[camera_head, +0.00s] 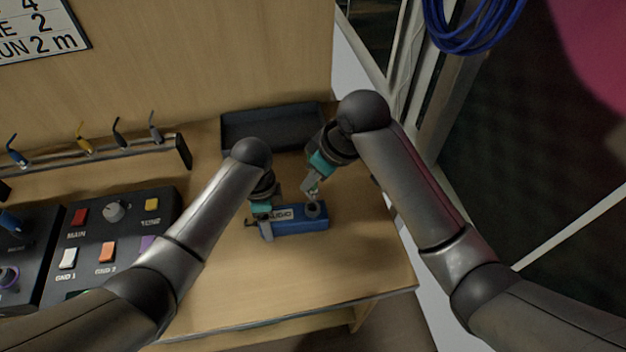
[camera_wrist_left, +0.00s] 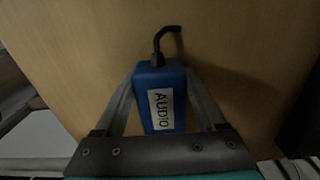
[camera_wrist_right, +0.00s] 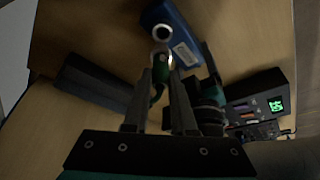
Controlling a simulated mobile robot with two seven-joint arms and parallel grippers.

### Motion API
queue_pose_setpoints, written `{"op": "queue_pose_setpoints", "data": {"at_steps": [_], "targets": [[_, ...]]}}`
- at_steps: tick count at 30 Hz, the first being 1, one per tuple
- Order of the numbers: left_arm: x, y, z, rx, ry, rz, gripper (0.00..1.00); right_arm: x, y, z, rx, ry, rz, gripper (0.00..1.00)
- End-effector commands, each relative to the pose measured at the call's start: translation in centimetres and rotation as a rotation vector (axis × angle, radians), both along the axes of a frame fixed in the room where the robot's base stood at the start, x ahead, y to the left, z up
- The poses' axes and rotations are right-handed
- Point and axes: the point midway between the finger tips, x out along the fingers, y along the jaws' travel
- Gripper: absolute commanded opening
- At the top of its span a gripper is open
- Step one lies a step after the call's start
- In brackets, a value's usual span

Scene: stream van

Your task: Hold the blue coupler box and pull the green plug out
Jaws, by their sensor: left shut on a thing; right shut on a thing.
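The blue coupler box (camera_head: 308,221) lies on the bench top, with a white AUDIO label. In the left wrist view the box (camera_wrist_left: 148,84) sits between the fingers, and a black cable leaves its far end. My left gripper (camera_head: 265,228) is shut on the box near its left end. My right gripper (camera_head: 313,192) is shut on the green plug (camera_wrist_right: 160,62), above the box's right end.
A dark tray (camera_head: 270,130) stands at the back of the bench. A switch panel (camera_head: 105,240) is at the left, below a rack of hanging cables (camera_head: 95,158). The bench is clear in front of the box, up to its front edge.

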Motion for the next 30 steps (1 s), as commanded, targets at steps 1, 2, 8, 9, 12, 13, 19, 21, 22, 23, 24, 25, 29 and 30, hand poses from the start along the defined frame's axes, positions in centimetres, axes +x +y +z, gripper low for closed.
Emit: {"op": "queue_pose_setpoints", "data": {"at_steps": [1, 2, 8, 9, 12, 13, 19, 21, 22, 23, 24, 25, 29, 30], "targets": [[0.0, 0.0, 0.0, 0.000, 0.000, 0.000, 0.00, 0.0, 0.0, 0.3, 0.001, -0.002, 0.001, 0.00], [0.0, 0.0, 0.0, 0.000, -0.001, 0.000, 0.00, 0.0, 0.0, 0.5, 0.001, -0.002, 0.001, 0.00], [0.0, 0.0, 0.0, 0.000, -0.001, 0.000, 0.00, 0.0, 0.0, 0.6, 0.000, 0.000, 0.000, 0.00], [0.0, 0.0, 0.0, 0.000, -0.001, 0.000, 0.00, 0.0, 0.0, 0.6, 0.000, 0.000, 0.000, 0.00], [0.0, 0.0, 0.0, 0.000, -0.001, 0.000, 0.80, 0.0, 0.0, 0.6, 0.000, 0.000, 0.000, 0.00], [0.0, 0.0, 0.0, 0.000, -0.001, 0.000, 0.83, 0.0, 0.0, 0.6, 0.000, 0.000, 0.000, 0.00], [0.0, 0.0, 0.0, 0.000, 0.000, 0.000, 1.00, 0.0, 0.0, 0.6, 0.000, 0.000, 0.001, 0.00], [0.0, 0.0, 0.0, 0.000, 0.000, 0.000, 1.00, 0.0, 0.0, 0.6, 0.000, 0.000, 0.000, 0.00], [0.0, 0.0, 0.0, 0.000, 0.000, 0.000, 1.00, 0.0, 0.0, 0.6, 0.000, 0.000, 0.000, 0.00], [0.0, 0.0, 0.0, 0.000, 0.000, 0.000, 1.00, 0.0, 0.0, 0.6, 0.000, 0.000, 0.000, 0.00], [0.0, 0.0, 0.0, 0.000, 0.000, 0.000, 1.00, 0.0, 0.0, 0.6, 0.000, 0.000, 0.000, 0.00], [0.0, 0.0, 0.1, 0.000, -0.001, 0.000, 1.00, 0.0, 0.0, 0.6, 0.000, 0.000, 0.001, 0.00], [0.1, 0.0, 0.8, -0.001, -0.002, 0.000, 1.00, 0.0, 0.0, 0.6, 0.000, 0.000, 0.001, 0.00], [0.1, 0.0, 1.2, -0.002, -0.003, 0.000, 1.00, 0.0, 0.0, 0.6, 0.000, 0.000, 0.001, 0.00]]}}
